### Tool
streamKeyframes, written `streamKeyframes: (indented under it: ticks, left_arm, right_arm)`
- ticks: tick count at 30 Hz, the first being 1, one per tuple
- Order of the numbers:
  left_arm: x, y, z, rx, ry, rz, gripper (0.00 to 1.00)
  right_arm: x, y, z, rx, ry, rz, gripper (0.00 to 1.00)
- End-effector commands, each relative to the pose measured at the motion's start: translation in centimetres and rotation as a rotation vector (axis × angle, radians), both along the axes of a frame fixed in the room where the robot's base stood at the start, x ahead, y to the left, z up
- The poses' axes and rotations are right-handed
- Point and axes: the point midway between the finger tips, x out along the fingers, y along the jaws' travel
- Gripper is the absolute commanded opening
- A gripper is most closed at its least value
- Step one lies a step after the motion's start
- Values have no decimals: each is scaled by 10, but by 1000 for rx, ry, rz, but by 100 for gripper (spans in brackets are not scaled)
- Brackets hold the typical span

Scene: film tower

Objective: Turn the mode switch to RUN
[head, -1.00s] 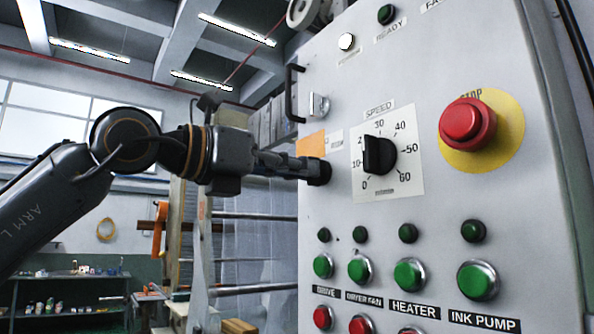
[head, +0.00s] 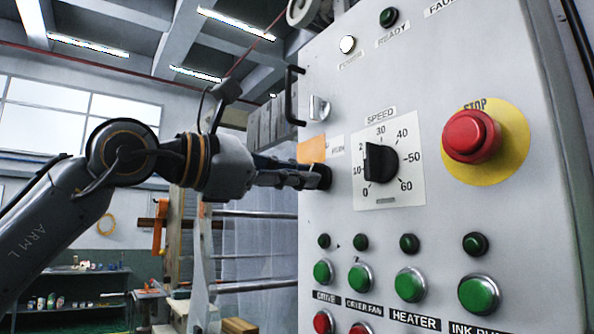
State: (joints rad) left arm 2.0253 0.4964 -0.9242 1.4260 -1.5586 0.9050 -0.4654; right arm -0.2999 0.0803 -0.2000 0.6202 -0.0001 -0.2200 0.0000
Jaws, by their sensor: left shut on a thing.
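The mode switch (head: 325,177) is a dark knob at the left edge of the grey panel front, left of the speed dial. My left gripper (head: 317,177) reaches it from the left and is shut on it. The fingers hide most of the knob, so I cannot tell which position it points to. A small label, too blurred to read surely, shows just above right of it. My right gripper is not in view.
The speed dial (head: 380,163) is close to the right of the fingers. A red STOP button (head: 470,136) on a yellow disc stands further right. An orange tag (head: 312,149) and black handle (head: 292,95) are above. Green buttons (head: 360,277) line the panel below.

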Motion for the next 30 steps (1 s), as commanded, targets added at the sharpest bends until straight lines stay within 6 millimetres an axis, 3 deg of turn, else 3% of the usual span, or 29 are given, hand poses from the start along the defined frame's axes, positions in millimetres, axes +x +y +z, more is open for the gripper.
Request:
streamKeyframes:
  ticks: [20,21,24,30]
  left_arm:
    - [0,0,0,35,-51,0,0]
    - [0,0,0,35,-51,0,15]
    - [0,0,0,35,-50,0,32]
    - [0,0,0,34,-49,0,32]
  right_arm:
    - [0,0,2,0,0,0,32]
    - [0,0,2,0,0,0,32]
    - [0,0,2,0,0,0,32]
    - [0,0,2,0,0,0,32]
